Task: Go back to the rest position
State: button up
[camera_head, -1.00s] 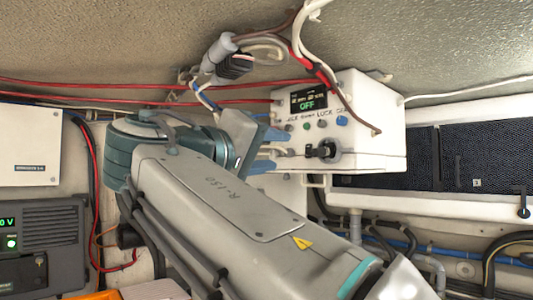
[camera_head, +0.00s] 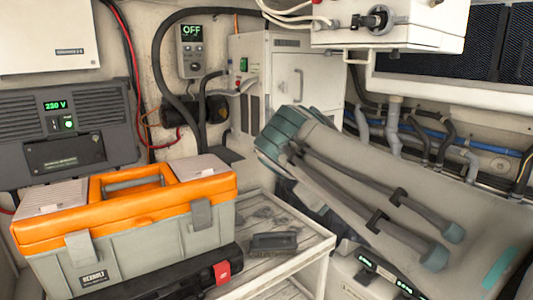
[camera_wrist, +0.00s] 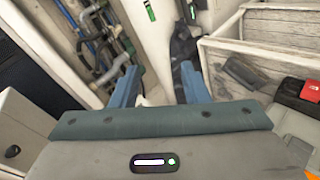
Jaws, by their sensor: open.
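My gripper (camera_wrist: 160,88) shows in the wrist view with its two blue fingers spread apart and nothing between them. It points toward the floor area beside a pale slatted crate. In the head view my grey arm slants across the right half, and the gripper itself is hidden behind it. The white control box (camera_head: 410,35) with a black rotary knob (camera_head: 377,20) is at the top right of the head view, above my arm and apart from it.
An orange and grey toolbox (camera_head: 160,245) stands at the lower left. Beside it is a wooden crate (camera_head: 308,252) holding a dark object (camera_head: 274,241). A grey 230 V unit (camera_head: 68,135) is on the left wall. Pipes and hoses (camera_head: 470,143) run along the right wall.

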jog(key=s+f+m+g+y, duration=0.2)
jog(key=s+f, duration=0.4)
jog(key=f, duration=0.5)
jog(key=s+f+m+g+y, duration=0.2)
jog(key=s+f+y, duration=0.3)
jog(key=f, duration=0.7)
jog(key=shift+s+d+f+m, duration=0.2)
jog(key=shift+s+d+m, duration=0.15)
jog(key=shift+s, duration=0.85)
jog(key=shift+c, duration=0.5)
